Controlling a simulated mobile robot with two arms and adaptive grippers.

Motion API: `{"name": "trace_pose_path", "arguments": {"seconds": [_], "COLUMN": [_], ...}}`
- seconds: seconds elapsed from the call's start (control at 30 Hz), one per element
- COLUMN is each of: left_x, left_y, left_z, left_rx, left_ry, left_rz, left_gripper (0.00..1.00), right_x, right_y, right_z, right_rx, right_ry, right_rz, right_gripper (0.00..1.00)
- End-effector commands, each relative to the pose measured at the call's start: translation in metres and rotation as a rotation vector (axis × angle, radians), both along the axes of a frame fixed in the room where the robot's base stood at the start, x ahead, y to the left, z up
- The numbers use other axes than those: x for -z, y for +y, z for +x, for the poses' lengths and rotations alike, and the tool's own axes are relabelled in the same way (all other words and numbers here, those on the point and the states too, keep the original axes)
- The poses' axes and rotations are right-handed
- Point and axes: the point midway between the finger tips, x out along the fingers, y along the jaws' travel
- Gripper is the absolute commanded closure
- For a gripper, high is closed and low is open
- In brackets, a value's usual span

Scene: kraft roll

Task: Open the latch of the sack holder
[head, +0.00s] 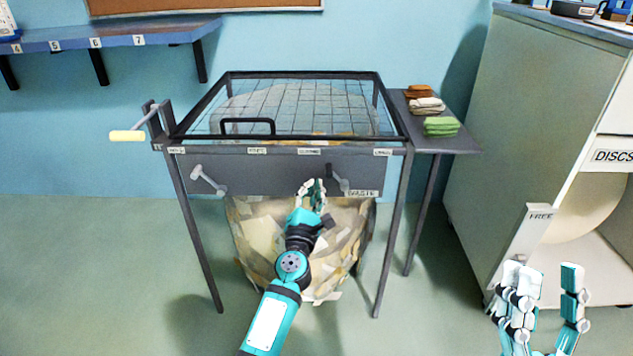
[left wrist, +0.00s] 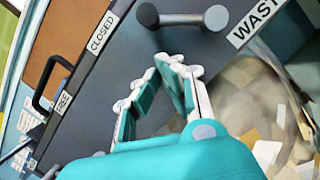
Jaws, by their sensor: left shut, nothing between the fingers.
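The sack holder is a dark grey frame with a front panel (head: 270,172) and a sack (head: 262,230) of paper scraps below. Two small grey levers sit on the panel, a left lever (head: 206,180) and a right lever (head: 340,180) above the WASTE label. My left gripper (head: 314,186) is in front of the panel, just left of the right lever. My right gripper (head: 545,290) is open and empty at lower right.
A wire-mesh lid (head: 300,100) with a black handle (head: 247,121) covers the top. A crank with a cream grip (head: 127,136) sticks out left. A side shelf (head: 455,138) holds folded cloths (head: 440,126). A large cabinet (head: 540,100) stands right.

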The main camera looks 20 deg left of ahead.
Motion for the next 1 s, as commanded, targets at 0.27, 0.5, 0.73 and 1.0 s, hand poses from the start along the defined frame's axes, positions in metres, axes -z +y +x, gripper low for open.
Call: {"name": "trace_pose_path", "arguments": {"seconds": [0.27, 0.5, 0.73, 1.0], "left_x": [-0.015, -0.016, -0.016, -0.019], "left_y": [-0.009, -0.01, -0.011, -0.011], "left_z": [0.002, 0.003, 0.003, 0.003], "left_rx": [-0.001, -0.001, -0.001, 0.0], "left_ry": [-0.001, 0.001, 0.001, 0.006], "left_rz": [0.0, 0.0, 0.0, 0.019], "left_gripper": [1.0, 1.0, 1.0, 1.0], "right_x": [0.022, 0.03, 0.03, 0.04], "right_y": [0.004, 0.005, 0.005, 0.006], "right_z": [0.03, 0.036, 0.036, 0.045], "right_rx": [0.013, 0.015, 0.015, 0.019], "right_ry": [0.21, 0.258, 0.257, 0.34], "right_rz": [-0.065, -0.079, -0.078, -0.102], "right_gripper": [0.6, 0.6, 0.6, 0.6]}}
